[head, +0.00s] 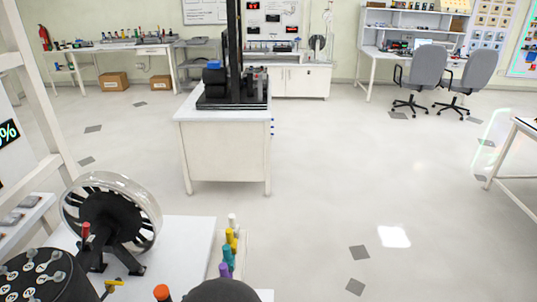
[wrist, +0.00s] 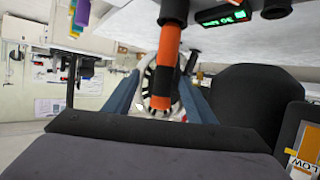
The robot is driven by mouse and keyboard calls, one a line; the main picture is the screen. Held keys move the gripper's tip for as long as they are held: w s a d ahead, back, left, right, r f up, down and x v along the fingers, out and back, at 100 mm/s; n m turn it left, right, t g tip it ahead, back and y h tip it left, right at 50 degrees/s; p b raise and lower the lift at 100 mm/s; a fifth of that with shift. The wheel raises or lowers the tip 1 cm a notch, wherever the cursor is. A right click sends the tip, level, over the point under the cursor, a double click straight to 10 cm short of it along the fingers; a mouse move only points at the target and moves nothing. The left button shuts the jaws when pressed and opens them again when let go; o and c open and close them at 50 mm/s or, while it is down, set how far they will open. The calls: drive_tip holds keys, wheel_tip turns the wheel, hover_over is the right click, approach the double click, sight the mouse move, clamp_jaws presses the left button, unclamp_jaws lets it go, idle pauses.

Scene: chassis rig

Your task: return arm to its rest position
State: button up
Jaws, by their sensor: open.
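My gripper (wrist: 162,90) shows in the wrist view as two blue-grey fingers, spread apart. The wrist picture appears upside down. An orange and black handle (wrist: 166,62) shows between or beyond the fingers; I cannot tell its depth or whether it touches them. The fingers are not closed on it. My gripper's fingers are not visible in the head view. An orange-topped tool (head: 162,292) shows at the bottom edge of the head view.
A clear-rimmed wheel (head: 110,215) on a black stand is at the lower left, beside a round black holder (head: 42,278). Several coloured handles (head: 228,255) stand near the white worktop's (head: 185,240) right edge. A white cabinet (head: 225,150) stands farther off across open floor.

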drive_tip(key=w+d+m+g+h, duration=0.1)
drive_tip(key=d+m+g+h, duration=0.35)
drive_tip(key=d, duration=1.55)
drive_tip(key=s+d+r+m+g+h, duration=0.1)
drive_tip(key=s+d+g, duration=0.1)
drive_tip(key=d, duration=0.4)
drive_tip(key=s+d+m+g+h+b, duration=0.1)
drive_tip(key=s+d+g, duration=0.1)
drive_tip(key=s+d, duration=0.2)
drive_tip(key=s+d+r+m+g+h, duration=0.1)
drive_tip(key=s+d+g+h, duration=0.1)
drive_tip(key=d, duration=0.6)
drive_tip(key=shift+s+d+r, duration=0.3)
drive_tip(key=shift+s+d, duration=0.05)
drive_tip(key=shift+s, duration=0.5)
drive_tip(key=shift+g, duration=0.25)
